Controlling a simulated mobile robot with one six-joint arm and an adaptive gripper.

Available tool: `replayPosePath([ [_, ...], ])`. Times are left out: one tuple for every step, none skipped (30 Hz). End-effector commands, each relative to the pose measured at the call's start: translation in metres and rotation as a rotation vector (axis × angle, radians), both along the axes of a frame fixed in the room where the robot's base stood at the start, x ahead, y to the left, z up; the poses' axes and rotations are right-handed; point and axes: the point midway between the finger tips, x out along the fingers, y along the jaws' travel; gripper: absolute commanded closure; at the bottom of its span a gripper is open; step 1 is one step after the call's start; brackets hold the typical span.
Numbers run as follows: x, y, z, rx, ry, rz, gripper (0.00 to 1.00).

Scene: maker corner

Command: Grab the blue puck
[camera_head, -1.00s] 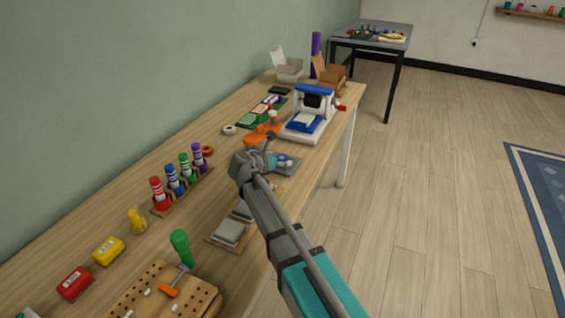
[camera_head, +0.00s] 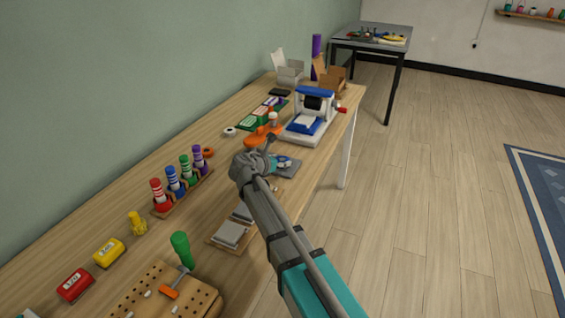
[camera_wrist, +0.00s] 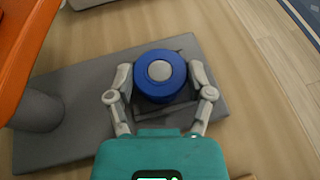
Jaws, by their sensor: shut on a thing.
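The blue puck (camera_wrist: 159,76) is round, with a pale grey disc in the middle of its top. In the wrist view it sits between the two fingers of my gripper (camera_wrist: 160,84), which are shut on its left and right sides. A grey flat plate (camera_wrist: 75,135) lies below the puck on the wooden bench. In the head view my gripper (camera_head: 272,160) is over this plate and mostly hides the puck; I cannot tell there whether the puck touches the plate.
An orange object (camera_wrist: 22,45) stands close on the left in the wrist view. A blue and white press (camera_head: 308,116) stands behind my gripper. Colored bottles (camera_head: 180,178) in a rack stand to the left. Open floor (camera_head: 430,200) lies right of the bench.

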Motion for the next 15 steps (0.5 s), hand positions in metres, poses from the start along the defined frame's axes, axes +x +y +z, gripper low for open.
replayPosePath([
  [0.000,0.000,0.000,0.001,0.001,0.000,0.79],
  [0.000,0.000,0.000,0.001,0.001,0.000,0.79],
  [0.000,0.000,0.000,0.001,0.001,0.000,0.79],
  [0.000,0.000,0.001,0.001,0.001,0.000,0.79],
  [0.000,0.000,0.001,0.001,0.001,0.000,0.79],
  [0.000,0.000,0.002,0.001,0.001,0.000,0.79],
  [0.000,0.000,0.003,0.001,0.001,0.000,0.79],
  [0.000,0.000,0.003,0.001,0.001,0.000,0.79],
  [0.000,0.000,0.005,0.001,0.001,0.000,0.79],
  [0.000,0.000,0.006,0.000,0.000,0.000,0.79],
  [0.000,0.000,0.008,0.000,0.000,0.000,0.79],
  [0.000,0.000,0.010,0.000,0.000,0.000,0.79],
  [0.000,0.000,0.012,0.000,0.000,0.000,0.79],
  [0.000,0.000,0.014,0.000,0.000,0.000,0.79],
  [0.000,0.000,0.017,0.000,0.000,0.000,0.79],
])
